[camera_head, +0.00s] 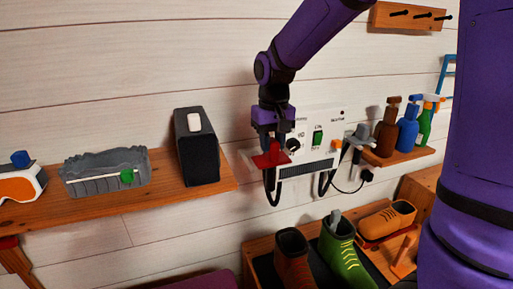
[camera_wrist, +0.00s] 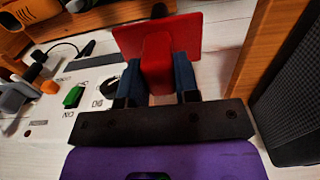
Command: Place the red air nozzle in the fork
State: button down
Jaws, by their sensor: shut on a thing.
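My gripper (camera_head: 272,140) is shut on the red air nozzle (camera_head: 268,158), in front of the left end of the white control panel (camera_head: 318,143). In the wrist view my gripper (camera_wrist: 158,82) has its two blue fingers on either side of the red nozzle (camera_wrist: 158,50), whose wide flat red plate shows beyond them. A dark hose (camera_head: 270,190) hangs in a loop below the nozzle. The fork for the red nozzle cannot be made out; the nozzle and my gripper cover that part of the panel. A grey nozzle (camera_head: 358,137) sits at the panel's right end.
A black speaker (camera_head: 197,150) stands on the wooden shelf (camera_head: 100,208) close left of my gripper; it also shows in the wrist view (camera_wrist: 295,110). Spray bottles (camera_head: 407,130) stand on a shelf at the right. Shoes (camera_head: 345,250) are below the panel.

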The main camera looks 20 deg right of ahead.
jog(key=w+a+f, duration=0.1)
jog(key=w+f, duration=0.3)
jog(key=w, duration=0.4)
jog(key=shift+w+f, duration=0.2)
jog(key=shift+w, duration=0.05)
jog(key=shift+f, duration=0.1)
jog(key=c, duration=0.8)
grip_release()
jog(key=shift+c, duration=0.2)
